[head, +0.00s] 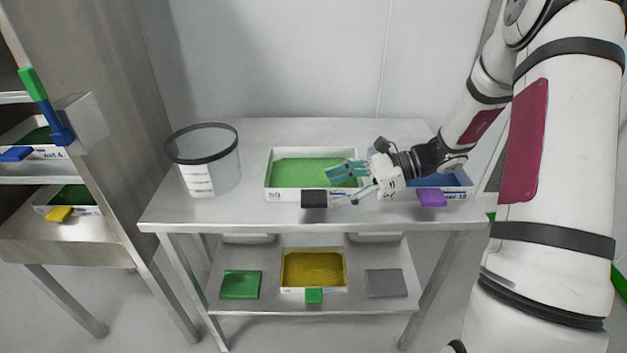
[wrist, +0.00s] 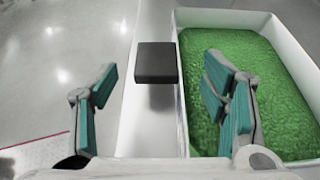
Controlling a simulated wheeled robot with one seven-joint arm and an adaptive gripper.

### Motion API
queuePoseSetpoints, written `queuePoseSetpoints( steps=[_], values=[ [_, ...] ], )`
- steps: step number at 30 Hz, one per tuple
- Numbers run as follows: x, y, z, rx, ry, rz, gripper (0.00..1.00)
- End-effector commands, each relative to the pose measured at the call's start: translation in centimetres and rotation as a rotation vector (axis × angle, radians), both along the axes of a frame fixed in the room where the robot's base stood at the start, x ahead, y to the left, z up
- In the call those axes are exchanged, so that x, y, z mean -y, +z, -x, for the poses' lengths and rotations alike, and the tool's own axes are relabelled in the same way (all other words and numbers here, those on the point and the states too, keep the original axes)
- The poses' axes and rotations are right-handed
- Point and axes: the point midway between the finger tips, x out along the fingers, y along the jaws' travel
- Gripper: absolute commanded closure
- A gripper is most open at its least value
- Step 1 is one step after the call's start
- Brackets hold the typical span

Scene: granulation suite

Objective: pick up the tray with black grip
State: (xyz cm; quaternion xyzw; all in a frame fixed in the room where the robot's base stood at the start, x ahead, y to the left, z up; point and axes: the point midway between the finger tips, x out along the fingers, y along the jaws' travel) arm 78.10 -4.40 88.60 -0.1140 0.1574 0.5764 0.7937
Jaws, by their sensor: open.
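The tray with the black grip is a white tray (head: 267,178) of green granules on the table top. Its black grip (head: 314,199) sticks out at the front, over the table's front edge. In the wrist view the black grip (wrist: 155,62) lies ahead of and between the fingers, and the white tray wall (wrist: 218,17) is to its right. My gripper (head: 347,182) is open and empty at the tray's front right, beside the grip. In the wrist view my gripper (wrist: 165,95) has its right finger over the green granules and its left finger over the floor side.
A blue-filled tray with a purple grip (head: 432,198) stands right of it, partly behind my arm. A clear bucket (head: 203,160) stands at the left. The lower shelf (head: 260,307) holds a yellow-filled tray (head: 313,270). A rack (head: 60,240) with trays stands far left.

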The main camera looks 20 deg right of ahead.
Motion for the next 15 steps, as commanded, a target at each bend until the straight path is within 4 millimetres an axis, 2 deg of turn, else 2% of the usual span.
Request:
queuePoseSetpoints(
  steps=[8, 15],
  values=[
    [-1.4, -0.7, -0.3, -0.001, 0.001, 0.0, 0.32],
    [-4.3, -2.3, -1.0, -0.001, 0.003, 0.001, 0.32]
  ],
)
